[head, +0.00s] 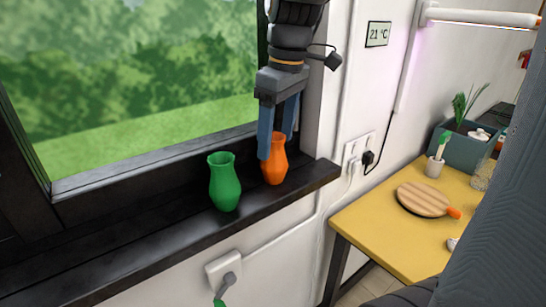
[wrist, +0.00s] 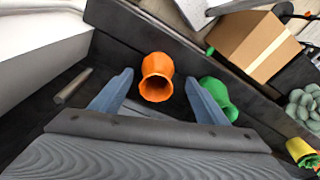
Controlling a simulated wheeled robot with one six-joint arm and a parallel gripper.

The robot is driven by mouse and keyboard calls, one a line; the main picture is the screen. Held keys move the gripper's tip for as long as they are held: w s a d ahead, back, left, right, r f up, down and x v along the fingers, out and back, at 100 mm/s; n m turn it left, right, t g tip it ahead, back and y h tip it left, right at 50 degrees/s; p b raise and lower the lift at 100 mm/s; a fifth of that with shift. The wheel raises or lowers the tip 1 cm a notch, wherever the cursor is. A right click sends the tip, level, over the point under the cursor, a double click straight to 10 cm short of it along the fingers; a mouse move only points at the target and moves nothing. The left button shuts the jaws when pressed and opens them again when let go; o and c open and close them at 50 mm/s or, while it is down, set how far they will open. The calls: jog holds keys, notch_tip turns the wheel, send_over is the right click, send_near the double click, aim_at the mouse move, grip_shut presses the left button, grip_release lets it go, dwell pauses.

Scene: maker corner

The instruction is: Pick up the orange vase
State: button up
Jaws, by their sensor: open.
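The orange vase (head: 274,163) stands upright on the dark window sill (head: 130,237). The green vase (head: 225,183) stands to its left in the head view. My gripper (head: 277,145) points down over the orange vase, with its blue fingers open. In the head view one finger partly covers the vase's left side. In the wrist view the orange vase (wrist: 156,77) shows its open mouth between and beyond the two fingers (wrist: 157,93). The green vase (wrist: 217,95) is just beyond the right finger there and is partly hidden by it.
The window frame (head: 150,162) runs behind the sill. A yellow table (head: 385,235) with a round wooden board (head: 424,199) is at the right. A cardboard box (wrist: 252,45) and a grey handle-like bar (wrist: 73,87) show in the wrist view. The sill left of the green vase is clear.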

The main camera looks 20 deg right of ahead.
aim_at(272, 156)
jog(key=shift+w+a+f+p, duration=0.1)
jog(key=shift+w+f+p, duration=0.15)
jog(key=shift+f, duration=0.75)
jog(key=shift+w+a+f+p, duration=0.1)
jog(key=shift+w+f+p, duration=0.2)
jog(key=shift+f, duration=0.65)
jog(key=shift+w+a+f+p, duration=0.1)
jog(key=shift+f+p, duration=0.25)
jog(key=shift+f, duration=0.65)
jog(key=c, duration=1.1)
jog(key=shift+r, duration=0.1)
